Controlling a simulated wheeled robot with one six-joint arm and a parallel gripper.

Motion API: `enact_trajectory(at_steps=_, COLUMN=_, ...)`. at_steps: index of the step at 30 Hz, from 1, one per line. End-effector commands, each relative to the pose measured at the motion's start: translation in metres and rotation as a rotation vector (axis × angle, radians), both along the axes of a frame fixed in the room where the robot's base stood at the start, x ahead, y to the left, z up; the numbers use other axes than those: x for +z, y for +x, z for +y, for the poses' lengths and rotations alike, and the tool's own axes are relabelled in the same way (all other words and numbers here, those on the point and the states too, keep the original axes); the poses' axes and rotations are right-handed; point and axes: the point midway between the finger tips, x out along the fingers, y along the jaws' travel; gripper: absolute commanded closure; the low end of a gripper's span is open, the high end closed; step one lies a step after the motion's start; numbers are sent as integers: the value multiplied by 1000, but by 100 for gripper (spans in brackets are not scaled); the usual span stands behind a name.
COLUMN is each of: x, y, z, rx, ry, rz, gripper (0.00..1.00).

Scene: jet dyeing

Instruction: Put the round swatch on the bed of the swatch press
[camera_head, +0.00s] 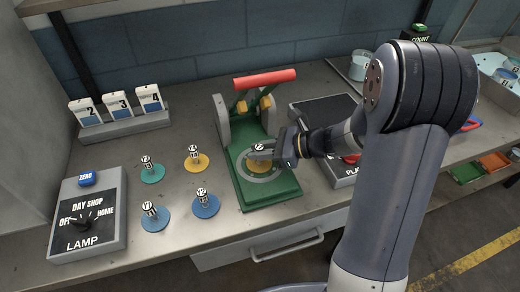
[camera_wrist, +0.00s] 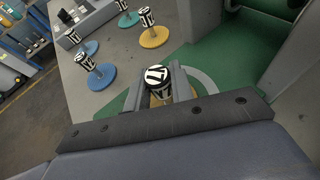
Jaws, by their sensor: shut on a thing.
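The swatch press (camera_head: 262,189) is green, with a red handle (camera_head: 265,78) raised at its back and a pale ring marked on its bed. My gripper (camera_head: 264,154) is over the bed, shut on the black-and-white knob of a round yellow-orange swatch (camera_head: 258,167). In the wrist view the knob (camera_wrist: 158,80) stands between the two fingers, with a little of the yellow disc below it. The disc appears inside the ring in the head view. I cannot tell whether it touches the bed; my fingers hide part of it.
Several other knobbed swatches stand left of the press: a teal one (camera_head: 151,174), a yellow one (camera_head: 196,162) and blue ones (camera_head: 206,206). A lamp switch box (camera_head: 88,222) is at the front left, a numbered card rack (camera_head: 122,127) behind. A dark-topped plate device (camera_head: 325,112) is right of the press.

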Motion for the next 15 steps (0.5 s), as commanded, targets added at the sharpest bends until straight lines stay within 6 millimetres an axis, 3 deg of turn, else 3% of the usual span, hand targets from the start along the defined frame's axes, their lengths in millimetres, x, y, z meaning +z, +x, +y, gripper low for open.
enact_trajectory(at_steps=8, x=0, y=0, z=0, rx=0, ry=0, rz=0, gripper=56)
enact_trajectory(at_steps=15, x=0, y=0, z=0, rx=0, ry=0, rz=0, gripper=56)
